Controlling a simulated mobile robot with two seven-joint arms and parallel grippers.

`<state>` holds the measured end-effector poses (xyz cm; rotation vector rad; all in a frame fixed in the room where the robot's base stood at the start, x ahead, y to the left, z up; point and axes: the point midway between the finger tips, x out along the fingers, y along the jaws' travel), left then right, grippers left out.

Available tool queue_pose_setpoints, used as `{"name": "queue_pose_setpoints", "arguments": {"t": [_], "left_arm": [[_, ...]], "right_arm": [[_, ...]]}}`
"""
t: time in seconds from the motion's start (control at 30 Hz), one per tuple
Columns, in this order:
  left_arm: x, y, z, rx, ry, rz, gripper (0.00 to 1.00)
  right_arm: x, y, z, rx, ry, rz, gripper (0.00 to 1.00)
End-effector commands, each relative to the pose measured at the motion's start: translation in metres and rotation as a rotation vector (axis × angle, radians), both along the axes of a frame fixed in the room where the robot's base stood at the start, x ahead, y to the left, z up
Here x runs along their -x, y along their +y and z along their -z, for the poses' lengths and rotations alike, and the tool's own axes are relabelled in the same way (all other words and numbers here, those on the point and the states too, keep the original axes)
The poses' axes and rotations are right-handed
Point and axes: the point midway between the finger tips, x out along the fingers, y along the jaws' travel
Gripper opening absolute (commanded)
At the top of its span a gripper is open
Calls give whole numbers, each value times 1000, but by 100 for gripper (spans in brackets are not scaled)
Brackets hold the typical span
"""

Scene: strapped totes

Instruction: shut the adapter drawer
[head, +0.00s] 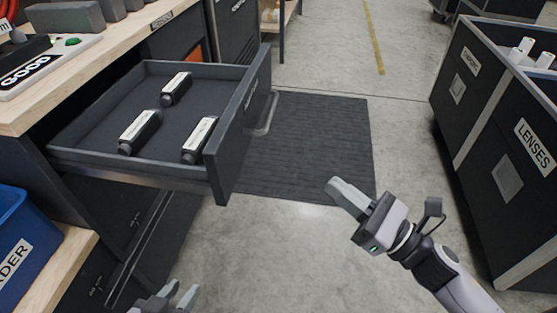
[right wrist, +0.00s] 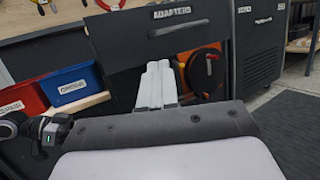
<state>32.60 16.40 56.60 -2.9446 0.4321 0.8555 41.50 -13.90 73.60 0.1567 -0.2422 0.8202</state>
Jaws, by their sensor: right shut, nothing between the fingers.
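The adapter drawer (head: 232,135) is pulled out from under the bench in the head view. Its grey handle (head: 266,118) is on the outer face. Three black adapters with white labels lie inside, one at the back (head: 176,88), one at the front left (head: 139,132) and one at the front right (head: 199,140). In the right wrist view, the drawer front (right wrist: 125,45) bears the label ADAPTERS. My right gripper (head: 347,194) is shut and empty, out in front of the drawer and apart from it. My left gripper (head: 180,292) is open at the bottom edge, partly cut off.
The wooden bench top (head: 110,45) is above the drawer at left. A blue bin (head: 22,245) stands at lower left. A dark tote labelled LENSES (head: 520,185) stands at right. A dark mat (head: 320,140) lies on the floor; the floor between drawer and tote is clear.

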Motion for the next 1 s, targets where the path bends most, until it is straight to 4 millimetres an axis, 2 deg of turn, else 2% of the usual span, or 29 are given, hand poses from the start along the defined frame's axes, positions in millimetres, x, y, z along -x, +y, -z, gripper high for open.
{"name": "queue_pose_setpoints", "arguments": {"t": [0.27,1.0], "left_arm": [[0,0,1,0,2,-1,36],[2,6,2,-2,15,-14,36]], "right_arm": [[-10,13,-6,30,-41,-3,0],[-82,92,-35,27,-35,-2,0]]}}
